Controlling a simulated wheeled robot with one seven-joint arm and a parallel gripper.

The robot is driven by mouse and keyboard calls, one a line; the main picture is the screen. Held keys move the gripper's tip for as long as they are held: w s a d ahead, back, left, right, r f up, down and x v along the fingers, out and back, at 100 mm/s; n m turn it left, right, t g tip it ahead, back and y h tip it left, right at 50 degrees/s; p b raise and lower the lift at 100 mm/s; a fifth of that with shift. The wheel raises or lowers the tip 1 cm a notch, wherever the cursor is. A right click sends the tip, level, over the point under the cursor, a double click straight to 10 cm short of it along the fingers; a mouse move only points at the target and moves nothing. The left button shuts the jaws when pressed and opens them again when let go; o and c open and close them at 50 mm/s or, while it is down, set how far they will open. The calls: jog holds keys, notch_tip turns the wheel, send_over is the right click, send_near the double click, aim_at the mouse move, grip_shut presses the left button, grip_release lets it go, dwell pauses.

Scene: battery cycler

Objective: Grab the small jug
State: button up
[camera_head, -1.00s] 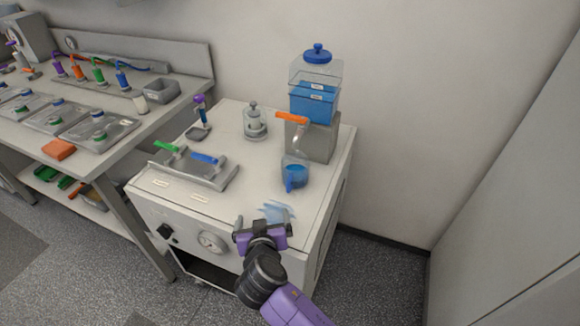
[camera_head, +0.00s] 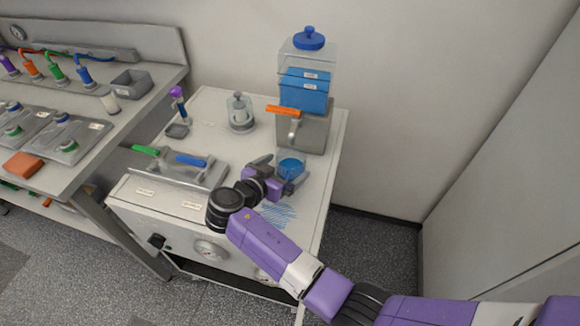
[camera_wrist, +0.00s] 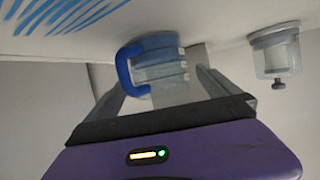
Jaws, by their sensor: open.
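The small jug (camera_head: 291,168) is clear with blue inside. It stands on the white cart top in front of the dispenser's tap. In the wrist view the jug (camera_wrist: 160,66) shows its curved blue handle on the left side. My gripper (camera_head: 277,174) is open at the jug's near left, its fingers reaching toward it. In the wrist view the open fingers (camera_wrist: 160,88) lie on either side of the jug, with a gap visible at the sides. Whether a finger touches it, I cannot tell. My gripper hides part of the jug in the head view.
The dispenser (camera_head: 305,97) with an orange lever (camera_head: 284,110) stands just behind the jug. A plunger jar (camera_head: 240,113) stands further left. A tray with green and blue handles (camera_head: 172,168) lies left of my gripper. Blue streaks (camera_head: 279,214) mark the cart top in front.

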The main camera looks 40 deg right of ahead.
aim_at(298, 159)
jog(key=shift+x, duration=1.6)
jog(key=c, duration=1.8)
